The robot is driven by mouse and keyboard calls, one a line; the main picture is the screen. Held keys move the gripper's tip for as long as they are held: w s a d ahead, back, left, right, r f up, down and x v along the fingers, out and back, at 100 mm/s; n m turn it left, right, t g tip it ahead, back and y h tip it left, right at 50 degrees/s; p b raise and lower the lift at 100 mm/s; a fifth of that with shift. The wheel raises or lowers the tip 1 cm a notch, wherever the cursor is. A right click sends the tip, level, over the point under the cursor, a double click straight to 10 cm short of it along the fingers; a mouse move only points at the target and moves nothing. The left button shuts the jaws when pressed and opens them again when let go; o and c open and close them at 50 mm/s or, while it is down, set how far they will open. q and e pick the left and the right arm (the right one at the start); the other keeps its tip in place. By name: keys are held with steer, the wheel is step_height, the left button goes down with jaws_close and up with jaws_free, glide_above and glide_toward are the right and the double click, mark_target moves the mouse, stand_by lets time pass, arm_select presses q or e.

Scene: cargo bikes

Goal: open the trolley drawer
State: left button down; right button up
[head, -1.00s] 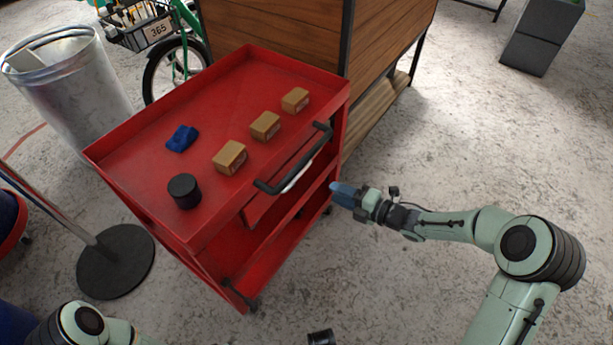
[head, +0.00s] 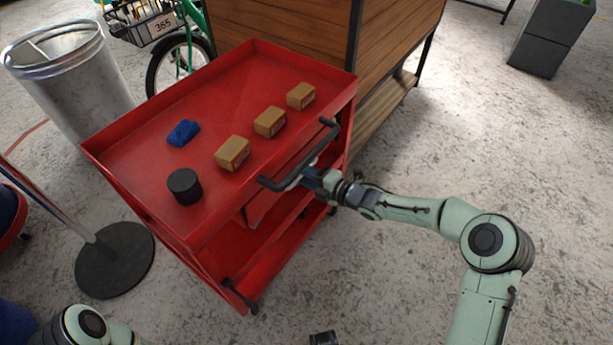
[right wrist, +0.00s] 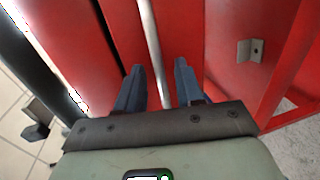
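The red trolley (head: 232,72) stands in the middle of the head view, with a black push handle (head: 283,179) on its near right side. Its drawer (head: 258,208) lies under the top tray and looks shut. My right gripper (head: 310,176) is at the drawer front, below the push handle. In the right wrist view my right gripper (right wrist: 158,80) has its two blue fingers apart, with the thin silver drawer handle (right wrist: 150,35) running between them. No grip on it shows. In the head view the drawer handle is mostly hidden.
Three cardboard boxes (head: 270,122), a blue cloth (head: 183,133) and a black cylinder (head: 184,187) are on the trolley top. A metal bin (head: 75,85) and a post base (head: 115,260) stand left. A wooden cabinet (head: 395,40) is behind.

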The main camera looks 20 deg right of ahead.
jaws_close()
stand_by(1.4)
